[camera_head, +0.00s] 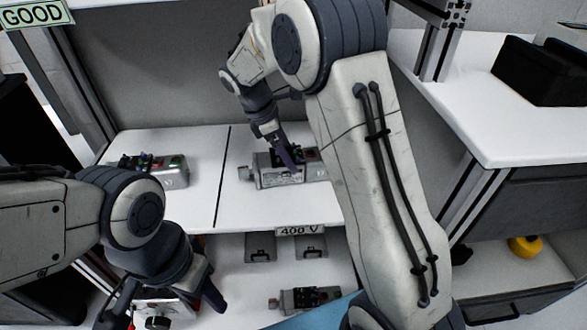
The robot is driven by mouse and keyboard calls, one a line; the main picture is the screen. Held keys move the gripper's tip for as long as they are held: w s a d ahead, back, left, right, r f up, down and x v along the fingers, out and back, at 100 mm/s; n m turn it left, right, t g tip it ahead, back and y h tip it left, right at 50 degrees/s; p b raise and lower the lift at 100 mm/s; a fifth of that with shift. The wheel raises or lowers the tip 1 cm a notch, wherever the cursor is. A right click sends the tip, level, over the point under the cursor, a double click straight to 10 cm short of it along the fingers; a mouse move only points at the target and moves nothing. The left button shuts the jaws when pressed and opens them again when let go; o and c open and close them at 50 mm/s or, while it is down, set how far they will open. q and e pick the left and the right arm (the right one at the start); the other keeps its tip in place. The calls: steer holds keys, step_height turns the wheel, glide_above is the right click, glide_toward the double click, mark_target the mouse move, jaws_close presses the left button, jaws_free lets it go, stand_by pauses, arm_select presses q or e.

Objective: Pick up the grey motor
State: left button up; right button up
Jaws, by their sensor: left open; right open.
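A grey motor (265,174) with a dark top and coloured parts lies on the white upper shelf, right of a dark dividing line. My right gripper (288,163) reaches down over this motor with its jaws open; whether it touches the motor I cannot tell. A second grey motor (173,172) lies on the left part of the same shelf. A third grey motor (303,298) lies lower down. My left gripper (165,305) is open at the lower left, above a small box-like thing with red and dark parts, partly hidden.
A "400 V" label (300,231) is on the shelf's front edge. Below it are two grey plates (261,247) with dark handles. A "GOOD" sign (36,13) is at the top left. A white worktop (500,130) with a black box (540,72) stands at the right.

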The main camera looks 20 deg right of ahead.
steer(key=b+x, duration=0.2)
steer(key=x, duration=0.3)
steer(key=shift+a+f+b, duration=0.1)
steer(key=shift+a+b, duration=0.1)
steer(key=shift+b, duration=0.15)
steer(key=c, duration=1.4)
steer(key=shift+w, duration=0.1)
jaws_close()
steer(key=shift+r, duration=0.25)
